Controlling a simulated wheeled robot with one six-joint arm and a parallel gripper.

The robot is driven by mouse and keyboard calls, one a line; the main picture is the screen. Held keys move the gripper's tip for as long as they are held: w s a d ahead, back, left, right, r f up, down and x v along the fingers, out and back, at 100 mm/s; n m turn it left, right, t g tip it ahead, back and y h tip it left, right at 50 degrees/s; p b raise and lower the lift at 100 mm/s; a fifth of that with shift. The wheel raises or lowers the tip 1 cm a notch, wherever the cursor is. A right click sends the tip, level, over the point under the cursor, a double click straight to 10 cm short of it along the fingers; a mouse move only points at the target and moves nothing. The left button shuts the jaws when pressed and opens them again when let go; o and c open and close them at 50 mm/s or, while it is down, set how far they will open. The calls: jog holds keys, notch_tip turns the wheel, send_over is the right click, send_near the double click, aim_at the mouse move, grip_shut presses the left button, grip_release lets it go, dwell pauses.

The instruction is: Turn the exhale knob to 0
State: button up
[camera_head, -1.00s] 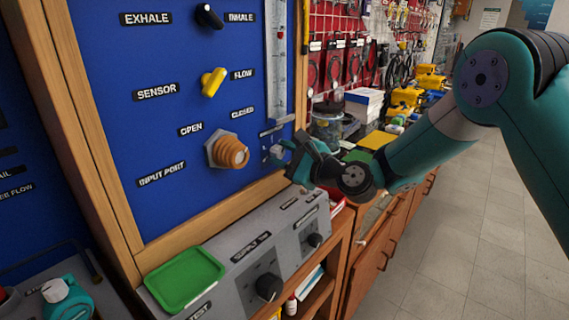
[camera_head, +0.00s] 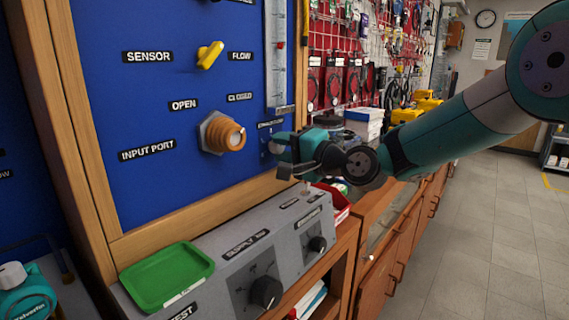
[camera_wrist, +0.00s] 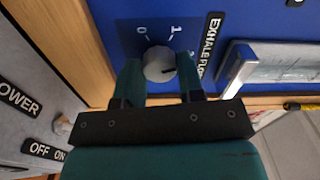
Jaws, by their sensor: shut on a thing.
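The exhale flow knob (camera_wrist: 158,64) is a small round grey knob on the blue panel, under a dial marked 0 and 1. In the wrist view a dark mark on it points to the right, away from the 0. My gripper (camera_wrist: 160,75) has its two teal fingers on either side of the knob, shut on it. In the head view my gripper (camera_head: 278,148) is at the lower right of the blue panel and hides most of the knob and its label.
The orange input port (camera_head: 223,134) and yellow sensor/flow switch (camera_head: 209,55) are on the panel to the left. A clear flow tube (camera_head: 277,60) stands above. A grey supply box (camera_head: 270,255) with black knobs and a green tray (camera_head: 166,276) lie below.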

jog(key=n+b, duration=0.4)
jog(key=b, duration=0.1)
jog(key=shift+f+n, duration=0.3)
jog(key=shift+n, duration=0.1)
jog(key=n+b, duration=0.5)
jog(key=b, duration=0.1)
jog(key=n+b, duration=0.5)
jog(key=b, duration=0.1)
jog(key=shift+n, duration=0.4)
jog(key=n+b, duration=0.3)
jog(key=n, duration=0.1)
jog(key=shift+r, duration=0.2)
jog(key=shift+n, duration=0.3)
jog(key=o, duration=0.9)
jog(key=shift+r, duration=0.1)
